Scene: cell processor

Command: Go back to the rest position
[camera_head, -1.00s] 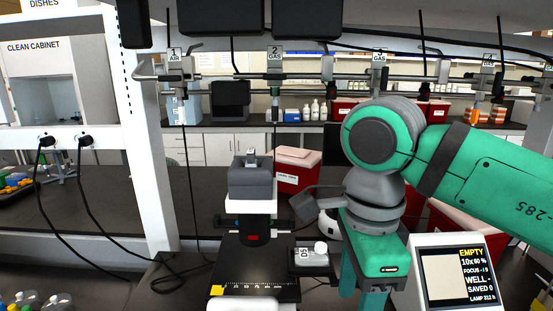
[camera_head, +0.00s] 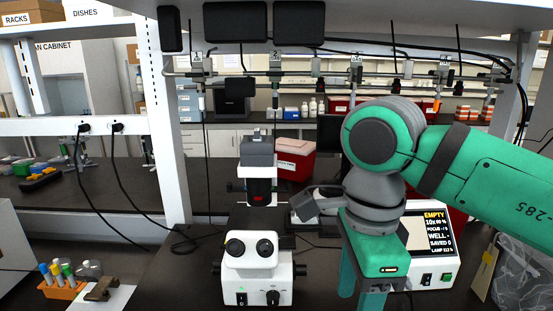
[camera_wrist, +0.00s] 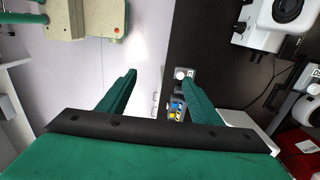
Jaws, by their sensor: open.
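My gripper (camera_head: 359,293) points down at the lower right of the head view, in front of the white display box. In the wrist view my gripper (camera_wrist: 157,76) has its two green fingers apart with nothing held between them. Below them are pale floor and the dark bench (camera_wrist: 208,60). The white microscope (camera_head: 258,265) stands on the bench left of my gripper, its eyepieces facing me. It also shows at the upper right of the wrist view (camera_wrist: 272,25).
The display box (camera_head: 437,250) reads EMPTY, partly hidden by my arm. An orange tube rack (camera_head: 62,289) stands at the lower left and a clear bag (camera_head: 525,280) at the right. A red-and-white box (camera_head: 295,160) is behind the microscope. A shelf post (camera_head: 170,130) rises at left.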

